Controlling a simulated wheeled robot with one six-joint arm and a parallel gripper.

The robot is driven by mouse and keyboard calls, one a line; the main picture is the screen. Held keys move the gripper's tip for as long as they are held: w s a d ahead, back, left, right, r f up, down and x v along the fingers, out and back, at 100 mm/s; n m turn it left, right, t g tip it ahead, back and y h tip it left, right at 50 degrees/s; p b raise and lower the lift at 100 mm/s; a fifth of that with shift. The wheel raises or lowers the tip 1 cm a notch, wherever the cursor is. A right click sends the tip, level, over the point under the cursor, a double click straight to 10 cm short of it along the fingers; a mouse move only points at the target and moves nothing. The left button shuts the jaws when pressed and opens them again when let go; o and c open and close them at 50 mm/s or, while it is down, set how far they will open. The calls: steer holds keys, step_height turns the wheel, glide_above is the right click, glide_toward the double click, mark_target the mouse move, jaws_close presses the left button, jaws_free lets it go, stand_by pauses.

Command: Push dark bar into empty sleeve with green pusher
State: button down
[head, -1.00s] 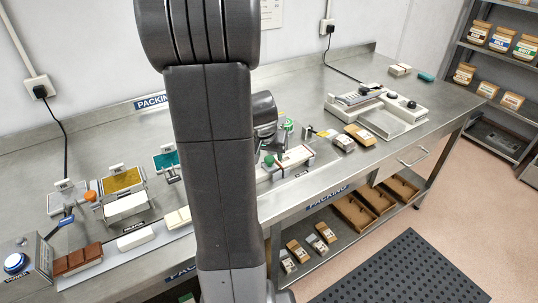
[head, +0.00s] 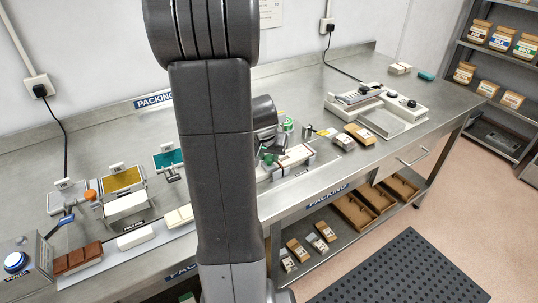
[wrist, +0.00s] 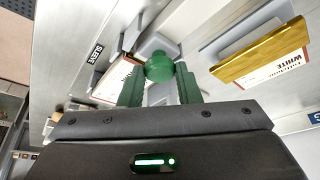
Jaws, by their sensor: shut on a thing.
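My gripper (wrist: 157,72) is shut on the round green knob of the pusher (wrist: 160,67) in the wrist view, with one green finger on each side of it. In the head view my arm hides most of my gripper, and the green knob (head: 269,159) shows just right of the arm. A white sleeve (wrist: 112,82) with red-brown edging lies beyond the knob, partly hidden by the finger and grey guide blocks. It also shows in the head view (head: 296,155). I cannot make out a dark bar at the pusher. A segmented brown bar (head: 77,258) lies at the front left.
A gold panel with a white card (wrist: 258,58) stands at right in the wrist view. A blue-button box (head: 15,264), pale bars (head: 136,239) and raised coloured panels (head: 122,180) stand left of my arm. Wrapped bars (head: 360,134) and a white machine (head: 377,108) stand at right.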

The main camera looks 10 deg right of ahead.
steer(key=s+a+b, duration=0.1)
steer(key=a+b, duration=0.1)
steer(key=a, duration=0.2)
steer(key=s+a+b, duration=0.2)
steer(key=a+b, duration=0.1)
steer(key=a, duration=0.2)
steer(key=s+a+b, duration=0.2)
steer(key=a+b, duration=0.1)
steer(key=a, duration=0.2)
steer(key=c, duration=1.1)
jaws_free()
steer(key=shift+s+a, duration=0.1)
steer(key=shift+a, duration=0.05)
steer(key=shift+r, duration=0.1)
steer(key=v, duration=1.3)
steer(key=shift+s+r+p, duration=0.2)
steer(key=shift+r+p, duration=0.05)
steer(key=shift+p, duration=0.1)
